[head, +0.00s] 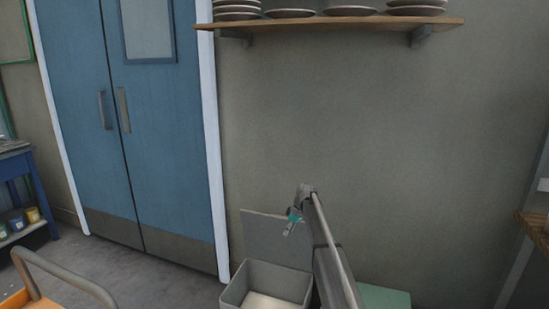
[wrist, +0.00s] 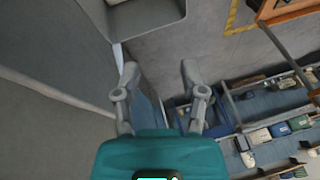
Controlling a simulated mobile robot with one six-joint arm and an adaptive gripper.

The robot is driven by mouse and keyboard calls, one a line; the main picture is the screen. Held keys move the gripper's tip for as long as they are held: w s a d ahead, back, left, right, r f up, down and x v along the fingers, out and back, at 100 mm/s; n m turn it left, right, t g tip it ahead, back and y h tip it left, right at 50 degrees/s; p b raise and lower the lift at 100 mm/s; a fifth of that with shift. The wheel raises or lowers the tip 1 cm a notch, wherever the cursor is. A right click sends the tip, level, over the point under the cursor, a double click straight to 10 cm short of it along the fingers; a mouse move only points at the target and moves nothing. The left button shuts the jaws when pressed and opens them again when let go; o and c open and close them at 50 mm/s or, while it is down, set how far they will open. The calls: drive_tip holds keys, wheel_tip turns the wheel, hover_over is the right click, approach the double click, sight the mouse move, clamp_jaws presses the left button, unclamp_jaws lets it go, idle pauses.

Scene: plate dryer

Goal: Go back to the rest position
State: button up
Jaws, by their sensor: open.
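My gripper (wrist: 160,72) shows in the wrist view with its two grey fingers apart and nothing between them. In the head view my gripper (head: 291,222) is small, at the end of my raised arm, in front of the bare wall and above a grey open bin (head: 237,291). Its fingertips are too small to make out there. It appears apart from everything around it.
A wooden shelf (head: 345,24) with stacked plates (head: 237,10) is high on the wall. Blue double doors (head: 150,130) stand at left. An orange cart with a grey handle (head: 70,275) is at lower left. A green box (head: 385,297) is low, right of my arm.

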drive_tip(key=s+d+f+m+h+b, duration=0.1)
drive_tip(key=s+d+f+m+b, duration=0.25)
drive_tip(key=s, duration=1.25)
drive_tip(key=s+d+f+m+h+b, duration=0.2)
drive_tip(key=s+d+f+m, duration=0.15)
drive_tip(key=s, duration=1.25)
drive_tip(key=s+d+f+m+h+b, duration=0.1)
drive_tip(key=s+d+f+m+b, duration=0.3)
drive_tip(key=s, duration=1.2)
wheel_tip(320, 180, up, 30)
drive_tip(key=p, duration=3)
drive_tip(key=shift+w+r+m, duration=0.2)
drive_tip(key=shift+w+m, duration=0.15)
drive_tip(key=shift+m, duration=0.05)
